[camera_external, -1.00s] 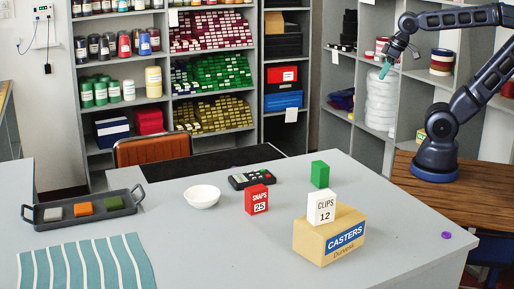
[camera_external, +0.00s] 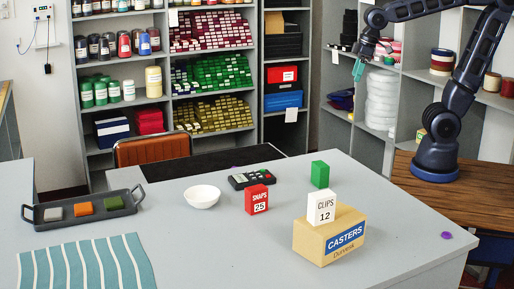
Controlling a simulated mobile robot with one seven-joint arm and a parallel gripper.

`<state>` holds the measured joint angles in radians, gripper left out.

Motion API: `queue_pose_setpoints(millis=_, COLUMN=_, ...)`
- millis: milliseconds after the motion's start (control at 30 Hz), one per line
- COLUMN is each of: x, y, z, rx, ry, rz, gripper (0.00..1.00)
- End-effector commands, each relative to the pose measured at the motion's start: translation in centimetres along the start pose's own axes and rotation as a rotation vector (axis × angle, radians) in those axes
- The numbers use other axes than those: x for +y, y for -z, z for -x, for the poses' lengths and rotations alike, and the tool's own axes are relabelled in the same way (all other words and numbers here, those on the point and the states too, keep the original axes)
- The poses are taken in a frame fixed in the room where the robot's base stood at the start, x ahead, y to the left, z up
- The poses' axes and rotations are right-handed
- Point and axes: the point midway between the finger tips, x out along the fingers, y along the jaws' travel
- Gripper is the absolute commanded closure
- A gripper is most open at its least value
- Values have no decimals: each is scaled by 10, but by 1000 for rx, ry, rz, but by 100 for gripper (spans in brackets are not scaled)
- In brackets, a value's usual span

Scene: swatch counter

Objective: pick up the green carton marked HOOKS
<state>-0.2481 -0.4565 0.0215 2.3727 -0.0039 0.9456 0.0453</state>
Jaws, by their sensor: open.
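A small green carton (camera_external: 320,174) stands upright on the grey counter, behind the white CLIPS carton. No lettering shows on its visible faces, so I cannot read whether it is marked HOOKS. The white carton marked CLIPS 12 (camera_external: 321,207) stands on or against the tan CASTERS box (camera_external: 330,238). A red carton marked SNAPS 25 (camera_external: 257,199) stands to the left. My gripper (camera_external: 358,70) is open and empty, pointing down, high above and to the right of the green carton, in front of the shelves.
A white bowl (camera_external: 202,196) and a dark keypad device (camera_external: 251,180) are left of the green carton. A dark tray (camera_external: 60,221) with coloured blocks and a striped cloth (camera_external: 88,266) lie farther left. A purple cap (camera_external: 445,236) lies at the right edge.

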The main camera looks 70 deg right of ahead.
Motion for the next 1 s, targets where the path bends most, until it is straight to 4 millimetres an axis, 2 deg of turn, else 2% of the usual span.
queue_pose_setpoints(millis=33, x=-12, y=11, z=-6, rx=-17, ry=8, rz=29, gripper=25)
queue_pose_setpoints(millis=200, x=-54, y=43, z=-25, rx=-61, ry=28, rz=109, gripper=25)
queue_pose_setpoints(millis=367, x=-100, y=68, z=-46, rx=-103, ry=43, rz=186, gripper=25)
queue_pose_setpoints(millis=500, x=-145, y=83, z=-68, rx=-140, ry=54, rz=253, gripper=25)
queue_pose_setpoints(millis=733, x=-227, y=96, z=-107, rx=-198, ry=67, rz=366, gripper=25)
queue_pose_setpoints(millis=900, x=-288, y=92, z=-137, rx=-239, ry=72, rz=445, gripper=25)
queue_pose_setpoints(millis=1000, x=-316, y=88, z=-151, rx=-256, ry=73, rz=480, gripper=25)
